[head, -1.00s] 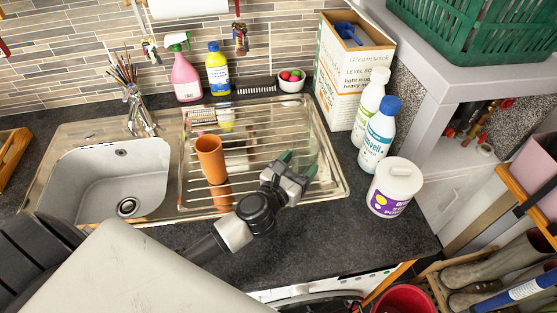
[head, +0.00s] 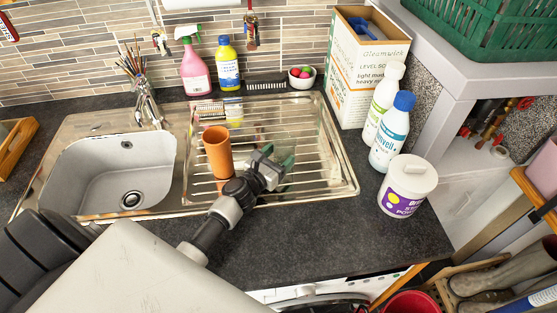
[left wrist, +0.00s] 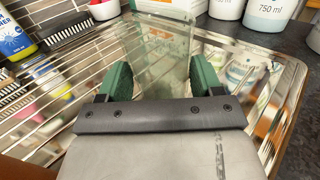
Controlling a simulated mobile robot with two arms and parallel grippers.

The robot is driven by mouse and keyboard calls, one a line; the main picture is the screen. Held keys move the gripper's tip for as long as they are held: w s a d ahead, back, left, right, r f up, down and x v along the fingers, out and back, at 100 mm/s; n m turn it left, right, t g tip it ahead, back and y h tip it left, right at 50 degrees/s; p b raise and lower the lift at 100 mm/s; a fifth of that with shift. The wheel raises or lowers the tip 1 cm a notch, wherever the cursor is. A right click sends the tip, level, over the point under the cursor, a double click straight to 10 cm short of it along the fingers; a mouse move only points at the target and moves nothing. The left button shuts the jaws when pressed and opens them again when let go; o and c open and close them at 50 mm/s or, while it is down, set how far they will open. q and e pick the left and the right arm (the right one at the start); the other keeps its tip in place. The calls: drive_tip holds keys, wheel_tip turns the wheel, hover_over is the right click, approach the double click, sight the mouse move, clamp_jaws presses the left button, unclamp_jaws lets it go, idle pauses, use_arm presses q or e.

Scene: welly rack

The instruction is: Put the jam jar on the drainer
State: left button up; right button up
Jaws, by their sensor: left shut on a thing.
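The jam jar (left wrist: 158,48) is clear glass and shows in the left wrist view between the green fingers of my left gripper (left wrist: 160,82), which is shut on it. In the head view my left gripper (head: 275,163) is over the ribbed steel drainer (head: 318,180), and the jar there is too transparent to make out clearly. The drainer also fills much of the left wrist view (left wrist: 52,95). I cannot tell whether the jar touches the ribs. My right gripper is in neither current view.
An orange cup (head: 217,150) stands on the drainer left of my gripper. The sink basin (head: 110,175) is further left. A white tub (head: 407,185), bottles (head: 390,130) and a cardboard box (head: 360,75) stand to the right. A small bowl (head: 301,77) is behind the drainer.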

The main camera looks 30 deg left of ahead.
use_arm(q)
drive_tip(key=shift+f, duration=0.3)
drive_tip(key=shift+f, duration=0.15)
drive_tip(key=o, duration=1.1)
drive_tip(key=shift+o, duration=0.2)
